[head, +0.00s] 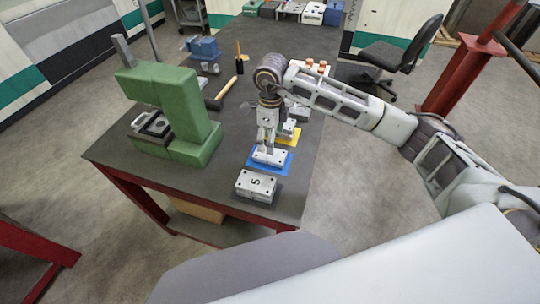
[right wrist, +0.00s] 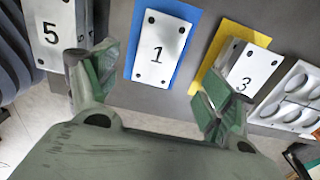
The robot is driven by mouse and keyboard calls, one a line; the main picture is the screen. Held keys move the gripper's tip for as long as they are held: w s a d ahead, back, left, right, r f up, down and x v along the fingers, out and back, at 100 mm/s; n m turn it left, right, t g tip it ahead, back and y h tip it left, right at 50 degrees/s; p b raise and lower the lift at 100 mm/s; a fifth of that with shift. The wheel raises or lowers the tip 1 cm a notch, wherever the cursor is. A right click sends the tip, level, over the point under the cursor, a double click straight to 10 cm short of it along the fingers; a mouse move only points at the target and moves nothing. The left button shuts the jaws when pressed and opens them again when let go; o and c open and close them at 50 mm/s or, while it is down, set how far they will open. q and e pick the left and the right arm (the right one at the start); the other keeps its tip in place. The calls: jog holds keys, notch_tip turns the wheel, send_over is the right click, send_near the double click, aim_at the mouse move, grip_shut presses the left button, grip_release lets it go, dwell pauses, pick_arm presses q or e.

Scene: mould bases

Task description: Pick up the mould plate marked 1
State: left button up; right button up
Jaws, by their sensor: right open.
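The mould plate marked 1 (right wrist: 160,47) is a flat silver plate with holes at its corners. It lies on a blue mat (right wrist: 190,60) and shows in the right wrist view at upper middle. In the head view the plate (head: 270,156) is partly hidden by my right gripper (head: 267,148). In the right wrist view my right gripper (right wrist: 155,95) is open and empty. Its two padded fingers stand apart, with plate 1 ahead of and between them. I cannot tell the exact height above the plate. My left gripper does not show.
A block marked 5 (head: 256,186) stands near the table's front edge. A block marked 3 (right wrist: 247,68) stands on a yellow mat (right wrist: 208,72) on the other side. A green press (head: 172,112) and a hammer (head: 222,94) are on the table's left part.

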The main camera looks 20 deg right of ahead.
aim_at(270, 156)
jog(key=shift+f, duration=1.05)
jog(key=shift+s+a+f+p, duration=0.15)
jog(key=shift+f+p, duration=0.3)
jog(key=shift+f, duration=0.4)
jog(key=shift+f+p, duration=0.4)
jog(key=shift+f, duration=1.35)
jog(key=shift+r, duration=0.1)
jog(key=c, duration=1.5)
jog(key=shift+r, duration=0.1)
